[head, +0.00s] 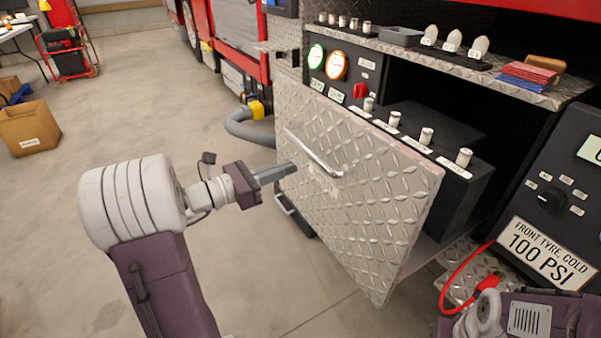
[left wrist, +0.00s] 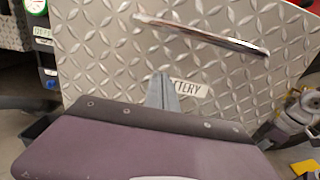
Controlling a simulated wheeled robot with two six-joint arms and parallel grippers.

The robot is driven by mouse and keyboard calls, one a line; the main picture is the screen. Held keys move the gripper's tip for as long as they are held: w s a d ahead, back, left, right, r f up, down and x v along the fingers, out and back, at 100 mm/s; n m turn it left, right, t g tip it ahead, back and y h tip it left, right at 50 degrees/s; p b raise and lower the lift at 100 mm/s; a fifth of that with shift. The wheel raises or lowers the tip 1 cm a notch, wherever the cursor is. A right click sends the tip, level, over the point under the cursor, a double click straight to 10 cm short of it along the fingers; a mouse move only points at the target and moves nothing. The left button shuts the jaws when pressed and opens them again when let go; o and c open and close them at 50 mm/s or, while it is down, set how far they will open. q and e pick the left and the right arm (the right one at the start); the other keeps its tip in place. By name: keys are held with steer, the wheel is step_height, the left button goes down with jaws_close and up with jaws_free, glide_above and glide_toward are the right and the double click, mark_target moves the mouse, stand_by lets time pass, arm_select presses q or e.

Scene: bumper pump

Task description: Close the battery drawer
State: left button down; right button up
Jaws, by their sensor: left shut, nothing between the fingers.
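The battery drawer (head: 372,210) has a diamond-plate front with a bar handle (head: 314,154) near its top. It stands pulled out from the truck's compartment, with a dark box bearing several labelled posts behind the front. My left gripper (head: 292,170) is shut and empty, its tips at the drawer front just below the handle. In the left wrist view the fingertips (left wrist: 163,88) cover part of the drawer's label (left wrist: 188,89), below the handle (left wrist: 200,33). I cannot tell whether they touch the plate. My right gripper's fingers are not visible.
A shelf (head: 480,72) above the drawer holds small items. A red cable (head: 455,283) and a tyre-pressure panel (head: 545,250) are at the right. A grey hose (head: 245,125) lies left of the drawer. The floor at left is mostly clear, with a cardboard box (head: 28,130) farther off.

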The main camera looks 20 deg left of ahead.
mark_target(312, 161)
arm_select(q)
steer(key=b+x, duration=0.1)
steer(key=x, duration=0.3)
steer(key=shift+f+b, duration=0.15)
steer(key=shift+b, duration=0.2)
steer(key=shift+w+d+r, duration=0.2)
